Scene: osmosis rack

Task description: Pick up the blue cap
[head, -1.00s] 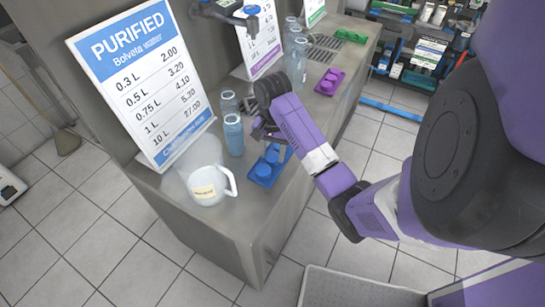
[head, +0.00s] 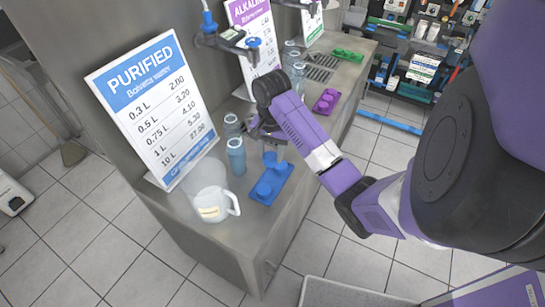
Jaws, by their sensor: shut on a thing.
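My gripper (head: 268,141) is over the counter, seen in the head view partly behind my purple arm. It is shut on a blue cap (head: 271,160), which shows just below the jaws, above the blue cap tray (head: 283,184). The fingertips are small and partly hidden, and I cannot tell how far the cap is from the tray. Another blue cap (head: 264,189) sits on the near part of the tray.
A white jug (head: 211,205) stands left of the tray. Blue bottles (head: 236,157) stand close behind, left of my gripper. A purple tray (head: 326,101) and a green tray (head: 347,55) lie farther along the counter (head: 240,232). A price sign (head: 158,105) leans on the wall.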

